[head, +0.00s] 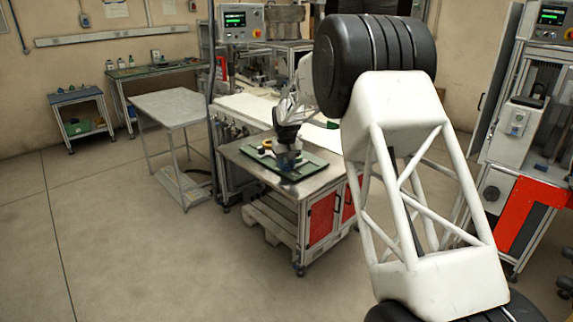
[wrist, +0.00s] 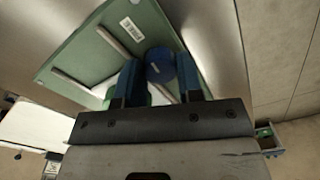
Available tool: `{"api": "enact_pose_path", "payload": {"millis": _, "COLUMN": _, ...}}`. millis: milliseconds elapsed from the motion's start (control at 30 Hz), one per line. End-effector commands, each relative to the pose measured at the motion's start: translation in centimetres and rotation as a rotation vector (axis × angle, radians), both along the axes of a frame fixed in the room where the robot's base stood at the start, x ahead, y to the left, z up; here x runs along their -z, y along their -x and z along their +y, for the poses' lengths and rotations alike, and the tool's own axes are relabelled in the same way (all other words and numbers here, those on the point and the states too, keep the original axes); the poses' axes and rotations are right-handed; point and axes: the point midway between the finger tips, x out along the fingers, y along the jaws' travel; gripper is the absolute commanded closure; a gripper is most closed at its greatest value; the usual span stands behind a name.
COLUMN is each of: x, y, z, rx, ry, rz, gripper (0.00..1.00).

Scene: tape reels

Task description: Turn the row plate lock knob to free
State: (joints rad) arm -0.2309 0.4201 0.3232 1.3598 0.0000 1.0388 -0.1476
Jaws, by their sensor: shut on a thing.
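The green row plate (wrist: 85,55) lies on the metal top of a cart; it shows in the head view (head: 313,169). A round blue knob (wrist: 160,57) with a short pale mark sits near the plate's corner. My gripper (wrist: 159,74) points down at the plate, its two blue fingers shut on the knob, one on each side. In the head view my gripper (head: 287,163) hides the knob.
The cart (head: 322,218) has red doors. A machine with a screen (head: 240,22) stands behind, and a bare grey table (head: 172,107) stands to the left. Open floor lies at the front left.

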Motion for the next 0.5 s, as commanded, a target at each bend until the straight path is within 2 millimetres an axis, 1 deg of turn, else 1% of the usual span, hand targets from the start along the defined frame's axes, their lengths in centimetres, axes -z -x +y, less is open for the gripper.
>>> {"api": "enact_pose_path", "payload": {"millis": 200, "x": -0.13, "y": -0.04, "z": 0.01, "rx": -0.1, "ry": -0.001, "rz": -0.002, "gripper": 0.9}}
{"api": "enact_pose_path", "payload": {"millis": 500, "x": -0.11, "y": -0.03, "z": 0.01, "rx": -0.142, "ry": 0.0, "rz": -0.001, "gripper": 0.9}}
